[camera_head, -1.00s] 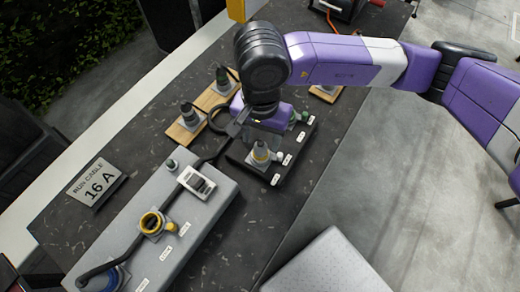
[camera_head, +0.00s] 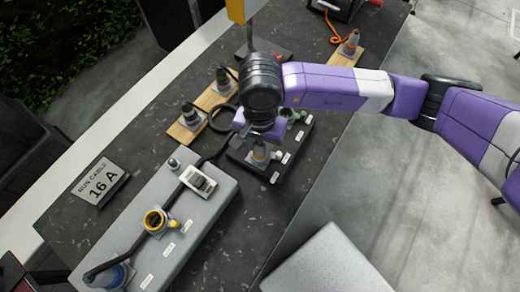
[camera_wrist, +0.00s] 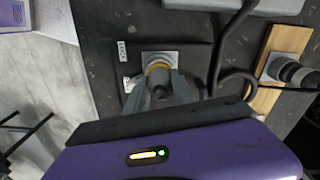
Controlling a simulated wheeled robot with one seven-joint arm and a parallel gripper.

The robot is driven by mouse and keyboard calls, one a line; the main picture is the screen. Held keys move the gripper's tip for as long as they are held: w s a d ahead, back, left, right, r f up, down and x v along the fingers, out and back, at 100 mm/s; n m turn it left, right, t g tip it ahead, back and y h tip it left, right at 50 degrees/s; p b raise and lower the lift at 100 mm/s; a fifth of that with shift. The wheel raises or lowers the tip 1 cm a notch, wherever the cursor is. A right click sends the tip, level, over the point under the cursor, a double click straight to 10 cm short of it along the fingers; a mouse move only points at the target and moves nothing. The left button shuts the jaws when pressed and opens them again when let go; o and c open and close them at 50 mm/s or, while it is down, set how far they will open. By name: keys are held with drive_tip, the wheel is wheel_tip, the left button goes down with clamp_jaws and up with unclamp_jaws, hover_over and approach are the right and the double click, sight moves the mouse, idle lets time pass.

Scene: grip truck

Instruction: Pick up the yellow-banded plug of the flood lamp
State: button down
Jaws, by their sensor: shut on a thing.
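The yellow-banded plug (camera_head: 260,154) stands upright in a grey square holder on a black board (camera_head: 238,153). My gripper (camera_head: 261,146) is directly over it and hides most of its upper part. In the wrist view the plug's yellow band (camera_wrist: 158,68) shows just beyond the fingertips. My gripper (camera_wrist: 160,86) is shut on the plug there, with one finger on each side. The plug still sits at its holder, and I see no gap beneath it.
A plug with a green part (camera_head: 288,113) stands behind on the same board. Other plugs stand on wooden boards (camera_head: 188,131). A grey box (camera_head: 207,216) with yellow (camera_head: 154,221) and blue (camera_head: 108,278) sockets is at front left. A black cable runs beside my gripper.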

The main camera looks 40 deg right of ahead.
drive_tip(key=shift+r, duration=0.1)
wheel_tip(320, 180, up, 27)
drive_tip(key=b, duration=0.1)
drive_tip(key=shift+b, duration=0.35)
idle(0.7)
drive_tip(key=shift+f+b, duration=0.85)
drive_tip(key=shift+b, duration=0.3)
